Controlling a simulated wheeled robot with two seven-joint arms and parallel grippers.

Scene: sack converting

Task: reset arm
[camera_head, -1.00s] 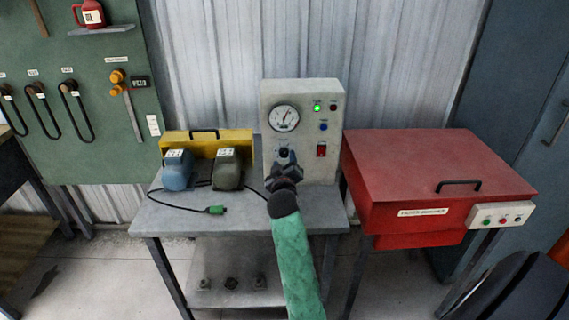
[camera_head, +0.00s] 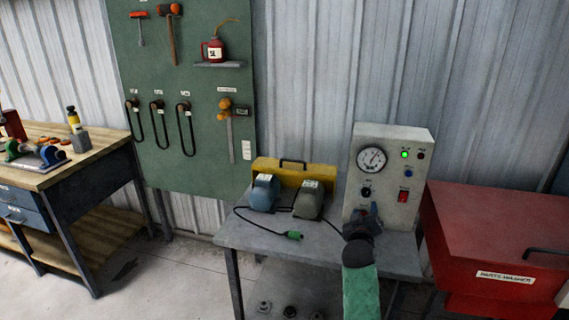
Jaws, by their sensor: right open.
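My right gripper (camera_head: 368,218) is in front of the lower part of the grey test panel (camera_head: 391,180), with my green-sleeved arm coming up from the bottom edge. The gripper is open, and I see nothing between its fingers. It hides part of the panel's lower front, and I cannot tell whether it touches the panel. The panel has a round gauge, a lit green lamp, a red switch and a dark knob (camera_head: 366,192) just above the gripper. My left gripper is not in view.
The grey table (camera_head: 270,238) carries a blue motor (camera_head: 264,193), a grey-green motor (camera_head: 309,200), a yellow case (camera_head: 290,173) and a cable with a green plug (camera_head: 293,235). A red parts washer (camera_head: 490,235) stands right. A wooden workbench (camera_head: 98,137) stands left, with open floor between.

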